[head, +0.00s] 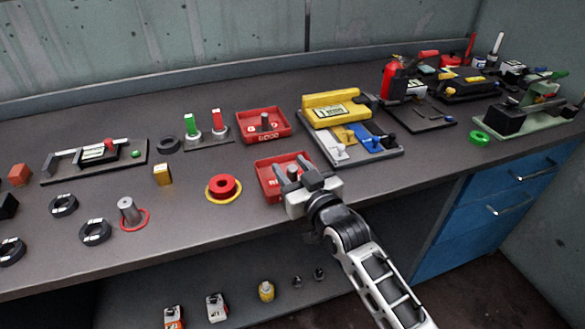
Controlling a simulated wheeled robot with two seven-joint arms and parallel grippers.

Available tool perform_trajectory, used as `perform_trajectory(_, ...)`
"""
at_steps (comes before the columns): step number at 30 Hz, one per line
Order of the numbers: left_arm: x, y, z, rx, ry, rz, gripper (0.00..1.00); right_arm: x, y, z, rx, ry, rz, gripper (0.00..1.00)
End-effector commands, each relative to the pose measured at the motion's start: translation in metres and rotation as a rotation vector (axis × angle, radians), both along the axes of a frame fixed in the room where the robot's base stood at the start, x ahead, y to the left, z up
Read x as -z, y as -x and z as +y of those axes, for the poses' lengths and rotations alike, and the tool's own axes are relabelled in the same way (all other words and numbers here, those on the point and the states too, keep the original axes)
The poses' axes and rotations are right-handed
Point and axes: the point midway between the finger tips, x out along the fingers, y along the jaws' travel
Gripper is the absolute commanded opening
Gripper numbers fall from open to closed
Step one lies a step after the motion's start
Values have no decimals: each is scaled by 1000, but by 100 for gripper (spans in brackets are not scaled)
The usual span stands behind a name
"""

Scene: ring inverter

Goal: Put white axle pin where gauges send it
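My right gripper (291,168) reaches over the front red tray (264,187) from the lower right and hides much of it. Its fingers look apart, with a small dark shape between them; I cannot tell whether it is held. A grey-white pin (127,211) stands upright inside a thin red ring at the left; I cannot tell whether it is the white axle pin. A stand with a green post (191,126) and a red post (218,122) may be gauges. The back red tray (248,137) holds a dark peg. My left gripper is not in view.
A grey fixture with a yellow block (335,108) and white, yellow and blue parts stands right of the trays. A red spool (223,186), black rings (95,231) and a gold block (162,175) lie left.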

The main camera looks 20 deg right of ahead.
Motion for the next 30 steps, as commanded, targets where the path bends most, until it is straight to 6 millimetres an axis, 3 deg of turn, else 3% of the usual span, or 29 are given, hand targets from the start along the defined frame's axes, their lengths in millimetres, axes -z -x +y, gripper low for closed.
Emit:
perform_trajectory(8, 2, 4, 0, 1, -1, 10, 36, -2, 8, -2, 0, 0, 2, 43)
perform_trajectory(21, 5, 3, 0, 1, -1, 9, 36, -2, 94, -18, 0, 1, 2, 43)
perform_trajectory(27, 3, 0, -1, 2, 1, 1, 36, -1, 115, -22, -1, 1, 6, 43)
perform_trajectory(29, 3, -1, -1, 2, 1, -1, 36, 9, 122, -20, -4, 6, 38, 43)
perform_trajectory(30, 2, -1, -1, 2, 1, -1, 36, 23, 130, -18, -9, 12, 84, 43)
